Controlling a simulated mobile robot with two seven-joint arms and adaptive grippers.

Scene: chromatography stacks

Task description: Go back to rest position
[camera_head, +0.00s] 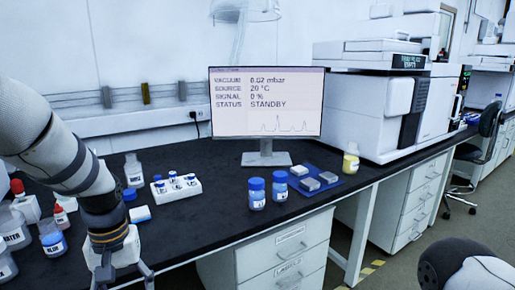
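My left arm comes in from the left, and its gripper (122,274) points down at the front edge of the black bench (225,215). Its two fingers are spread apart with nothing seen between them, and the tips are near the bottom edge of the picture. Part of my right arm (470,268) shows at the bottom right, over the floor side. My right gripper is not in view.
Bottles, one a red-capped bottle (25,203), crowd the bench left of my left gripper. A white vial rack (176,189), two blue-capped jars (257,194), a blue tray (335,184) and a monitor (266,105) stand right of it. A large instrument (375,105) stands further right.

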